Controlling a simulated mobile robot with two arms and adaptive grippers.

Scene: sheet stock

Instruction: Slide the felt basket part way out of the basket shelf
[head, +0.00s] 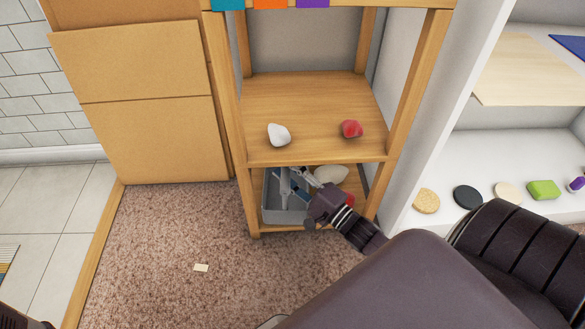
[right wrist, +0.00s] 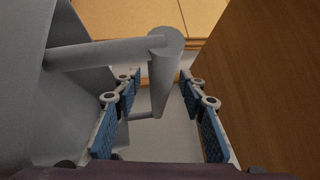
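The grey felt basket (head: 285,216) sits on the lowest level of the wooden basket shelf (head: 262,158), at its left side. My right gripper (head: 294,187) reaches in from the front right to the basket's upper part and hides some of it. In the right wrist view, a grey handle-like bar (right wrist: 166,75) stands between the two blue-padded fingers of my right gripper (right wrist: 158,85). The fingers are open, with gaps beside the bar. A grey basket wall (right wrist: 45,115) fills the left of that view. My left gripper is not in view.
A white lump (head: 278,134) and a red one (head: 351,129) lie on the level above. A pale object (head: 331,174) lies right of the basket. The carpet (head: 165,235) in front is mostly clear.

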